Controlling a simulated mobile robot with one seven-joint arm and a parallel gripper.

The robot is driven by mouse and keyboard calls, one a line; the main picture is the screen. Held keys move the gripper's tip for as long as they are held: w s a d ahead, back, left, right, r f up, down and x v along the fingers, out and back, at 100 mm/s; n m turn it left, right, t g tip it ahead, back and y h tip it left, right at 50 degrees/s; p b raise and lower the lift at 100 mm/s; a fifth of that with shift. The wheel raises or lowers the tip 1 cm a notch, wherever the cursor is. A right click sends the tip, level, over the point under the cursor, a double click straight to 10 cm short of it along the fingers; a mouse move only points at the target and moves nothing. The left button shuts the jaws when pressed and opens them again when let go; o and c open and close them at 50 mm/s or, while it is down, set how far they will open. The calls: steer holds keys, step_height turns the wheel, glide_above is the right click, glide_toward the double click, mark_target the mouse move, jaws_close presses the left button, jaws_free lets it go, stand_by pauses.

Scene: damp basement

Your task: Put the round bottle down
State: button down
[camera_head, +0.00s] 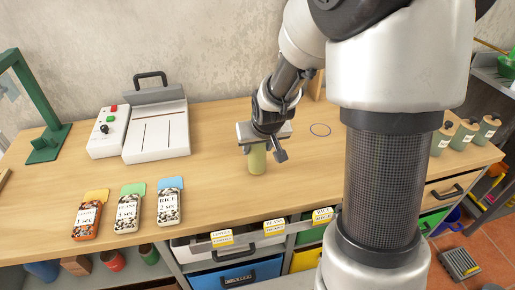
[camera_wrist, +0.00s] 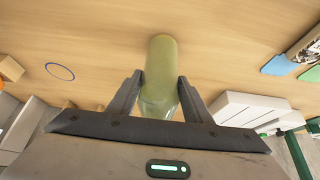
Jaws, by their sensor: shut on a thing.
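The round bottle (camera_head: 257,160) is a pale green cylinder in the head view, below my gripper (camera_head: 264,150) and over the wooden workbench (camera_head: 320,165). In the wrist view the bottle (camera_wrist: 166,62) is between the two dark fingers of my gripper (camera_wrist: 160,88), which is shut on it. Its upper part, near the gripper, looks clear. It looks upright in the head view. I cannot tell whether its base touches the bench top. A thin blue ring outline (camera_head: 320,130) lies on the bench to the right of the bottle, apart from it.
A white device (camera_head: 155,132) with a control box (camera_head: 108,132) stands left on the bench. Three labelled packets (camera_head: 128,208) lie at the front left. Several canisters (camera_head: 465,134) stand at the right end. Bins and drawers sit below the front edge. Bench around the ring looks clear.

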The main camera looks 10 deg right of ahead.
steer(key=shift+f, duration=0.25)
steer(key=c, duration=0.9)
jaws_free()
steer(key=shift+f, duration=0.1)
steer(key=shift+r, duration=0.4)
steer(key=p+v, duration=0.2)
steer(key=v, duration=0.9)
steer(key=s+r, duration=0.3)
steer(key=s, duration=0.3)
steer(key=s+r, duration=0.3)
steer(key=s, duration=0.3)
steer(key=s+r, duration=0.4)
steer(key=s, duration=0.2)
steer(key=shift+s+a, duration=0.3)
steer(key=shift+s, duration=0.05)
steer(key=shift+r, duration=0.15)
